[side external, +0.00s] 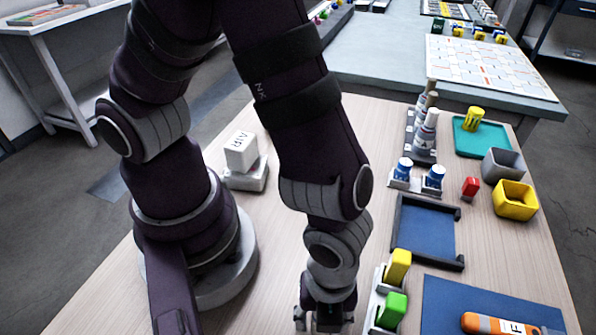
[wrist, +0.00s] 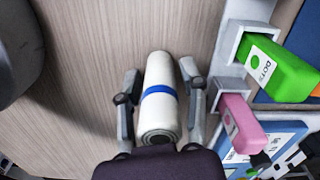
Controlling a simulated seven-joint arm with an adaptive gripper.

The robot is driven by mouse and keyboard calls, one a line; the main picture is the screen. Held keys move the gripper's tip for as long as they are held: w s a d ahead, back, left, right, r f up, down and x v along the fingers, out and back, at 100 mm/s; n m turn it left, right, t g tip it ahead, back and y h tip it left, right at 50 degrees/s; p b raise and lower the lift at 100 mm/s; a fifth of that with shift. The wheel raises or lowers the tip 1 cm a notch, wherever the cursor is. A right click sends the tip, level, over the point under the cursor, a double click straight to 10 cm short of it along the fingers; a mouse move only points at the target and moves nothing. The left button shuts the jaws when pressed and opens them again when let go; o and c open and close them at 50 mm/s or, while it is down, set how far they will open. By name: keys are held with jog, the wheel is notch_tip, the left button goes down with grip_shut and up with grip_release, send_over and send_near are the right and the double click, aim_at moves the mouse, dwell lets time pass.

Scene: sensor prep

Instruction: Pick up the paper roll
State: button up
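The paper roll (wrist: 160,108), white with a blue band around its middle, shows in the wrist view lying on the wooden table. My gripper (wrist: 159,72) is open, with one finger on each side of the roll. A narrow gap shows between the roll and the left finger; the right finger is very close to the roll, and I cannot tell if it touches. In the side view my gripper (side external: 324,318) is low at the bottom edge, and the roll cannot be made out there.
A rack with a green block (wrist: 275,66) and a pink block (wrist: 242,122) stands just right of the gripper. A blue mat (side external: 445,300) and a blue tray (side external: 427,232) lie further right. Bare table (wrist: 80,60) is on the left.

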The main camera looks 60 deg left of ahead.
grip_shut()
